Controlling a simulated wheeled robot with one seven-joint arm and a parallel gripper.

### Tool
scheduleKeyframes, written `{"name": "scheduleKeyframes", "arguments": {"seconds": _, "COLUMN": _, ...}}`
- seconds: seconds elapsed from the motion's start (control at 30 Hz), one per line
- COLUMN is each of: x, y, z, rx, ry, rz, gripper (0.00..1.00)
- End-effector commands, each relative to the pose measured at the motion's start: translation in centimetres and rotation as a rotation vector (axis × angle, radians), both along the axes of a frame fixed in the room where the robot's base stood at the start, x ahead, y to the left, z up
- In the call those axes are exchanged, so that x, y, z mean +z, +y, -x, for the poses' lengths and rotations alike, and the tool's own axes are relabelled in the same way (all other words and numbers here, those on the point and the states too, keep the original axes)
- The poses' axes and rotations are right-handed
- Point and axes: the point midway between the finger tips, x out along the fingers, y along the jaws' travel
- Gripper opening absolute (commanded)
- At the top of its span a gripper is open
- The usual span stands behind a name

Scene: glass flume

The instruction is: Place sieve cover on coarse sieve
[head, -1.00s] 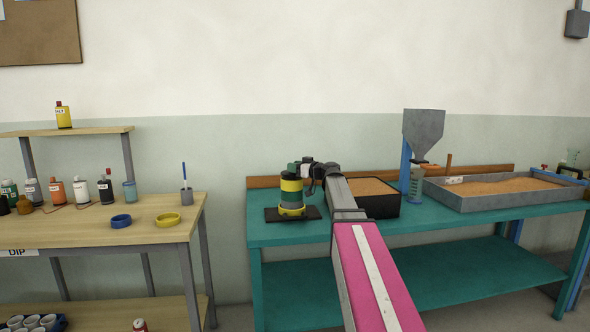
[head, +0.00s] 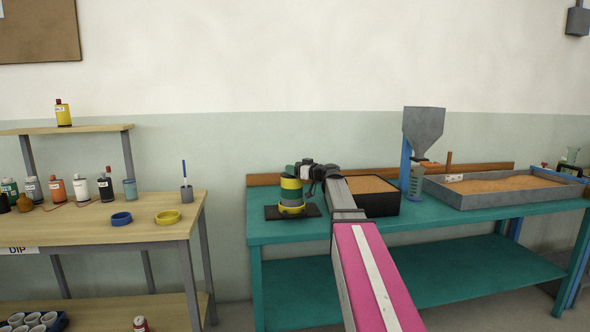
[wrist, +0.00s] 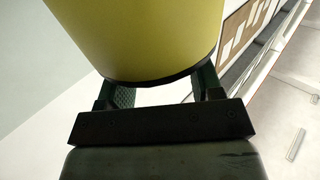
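I cannot tell which section is the coarse sieve or the sieve cover. My gripper (head: 292,170) is at the top of the stack, coming in from the right. In the wrist view a large yellow round piece (wrist: 140,35) with a dark lower rim overlaps my gripper's spread fingers (wrist: 162,92) and hides their tips. Whether the fingers press on it is hidden.
A black box of sand (head: 372,192) stands right of the stack, close to my arm. The wooden table at left holds bottles, a blue ring (head: 121,219) and a yellow ring (head: 167,217).

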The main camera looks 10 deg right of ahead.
Motion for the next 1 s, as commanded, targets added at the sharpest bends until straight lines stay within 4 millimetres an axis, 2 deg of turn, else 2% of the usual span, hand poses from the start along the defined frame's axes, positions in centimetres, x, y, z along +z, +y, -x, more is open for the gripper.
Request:
{"name": "scheduleKeyframes", "arguments": {"seconds": 0.27, "x": 0.1, "y": 0.0, "z": 0.0, "rx": 0.000, "ry": -0.001, "rz": 0.001, "gripper": 0.60}}
{"name": "scheduleKeyframes", "arguments": {"seconds": 0.43, "x": 1.5, "y": -0.1, "z": 0.1, "rx": 0.000, "ry": -0.002, "rz": 0.002, "gripper": 0.60}}
{"name": "scheduleKeyframes", "arguments": {"seconds": 0.8, "x": 1.2, "y": -5.3, "z": 5.9, "rx": -0.001, "ry": 0.000, "rz": 0.000, "gripper": 0.60}}
{"name": "scheduleKeyframes", "arguments": {"seconds": 1.0, "x": 1.2, "y": -7.4, "z": 7.9, "rx": 0.000, "ry": 0.000, "rz": 0.000, "gripper": 0.60}}
